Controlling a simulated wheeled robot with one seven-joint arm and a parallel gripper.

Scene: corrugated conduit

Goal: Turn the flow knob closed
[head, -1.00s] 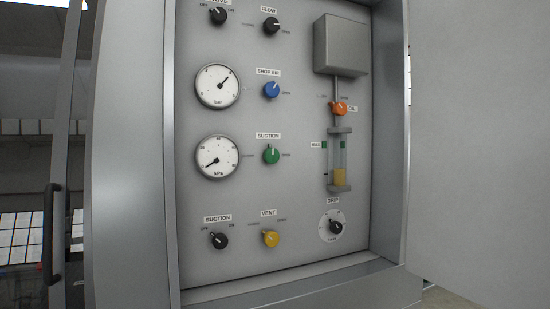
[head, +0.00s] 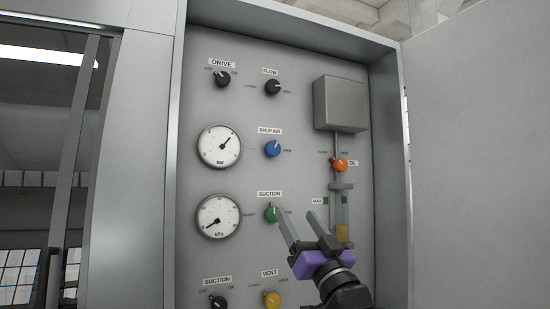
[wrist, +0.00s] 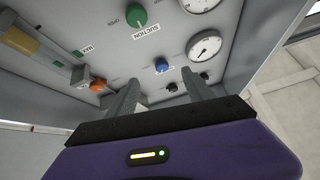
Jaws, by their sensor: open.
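The flow knob (head: 272,88) is a small black knob below the FLOW label, near the top of the grey panel. CLOSED is marked on its left and OPEN on its right; its pale pointer mark appears to lean to the right, toward OPEN. My gripper (head: 296,212) is open and empty, in front of the panel, well below and slightly right of the flow knob. In the wrist view, the panel shows upside down, and a small dark knob (wrist: 172,87), apparently the flow knob, lies beyond and between the open fingers (wrist: 162,75).
The blue shop air knob (head: 272,148) and green suction knob (head: 271,212) sit below the flow knob. The drive knob (head: 222,79) is to its left, a grey box (head: 340,103) to its right. An open door (head: 480,170) stands at the right. Space before the upper panel is clear.

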